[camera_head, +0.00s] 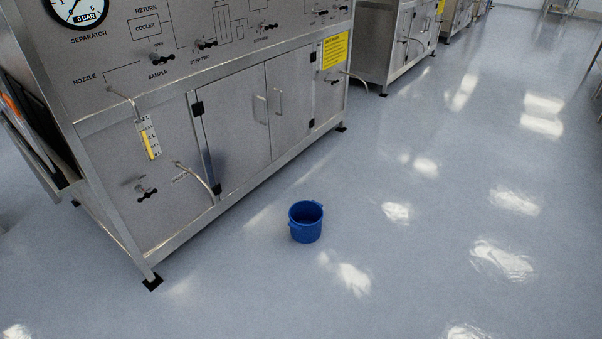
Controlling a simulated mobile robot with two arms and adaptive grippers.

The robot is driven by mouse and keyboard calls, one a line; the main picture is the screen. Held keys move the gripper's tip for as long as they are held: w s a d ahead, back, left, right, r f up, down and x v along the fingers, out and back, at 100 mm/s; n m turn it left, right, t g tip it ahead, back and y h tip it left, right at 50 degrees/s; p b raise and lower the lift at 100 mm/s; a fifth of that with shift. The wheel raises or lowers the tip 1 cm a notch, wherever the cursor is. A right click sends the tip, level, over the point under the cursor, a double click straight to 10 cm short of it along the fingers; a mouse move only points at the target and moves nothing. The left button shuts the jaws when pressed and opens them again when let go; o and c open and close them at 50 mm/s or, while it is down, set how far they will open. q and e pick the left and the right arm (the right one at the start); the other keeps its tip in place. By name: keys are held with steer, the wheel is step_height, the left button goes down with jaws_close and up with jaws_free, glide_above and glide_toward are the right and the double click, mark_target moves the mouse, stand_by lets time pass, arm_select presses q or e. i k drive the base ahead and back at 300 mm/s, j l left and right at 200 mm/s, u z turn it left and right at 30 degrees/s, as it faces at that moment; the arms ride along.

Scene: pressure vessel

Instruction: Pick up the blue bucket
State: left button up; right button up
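A blue bucket (306,228) stands upright on the floor, in front of the steel cabinet and a little right of the picture's middle. Its top is open, and small lugs or handles stick out at its rim. The inside looks dark, and I cannot tell whether anything is in it. Neither of my grippers shows in the head view.
A steel pressure-vessel cabinet (233,122) with valves, a gauge (78,10) and pipes stands behind and left of the bucket. Its foot (152,283) reaches the floor at front left. More steel cabinets (398,45) stand behind. The shiny floor (440,250) is clear to the right and front.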

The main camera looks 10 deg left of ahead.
mark_target(306, 216)
steer(key=i+j+u, duration=0.15)
steer(key=i+u, duration=0.15)
steer(key=i, duration=0.25)
steer(key=i+u, duration=0.35)
steer(key=i, duration=0.25)
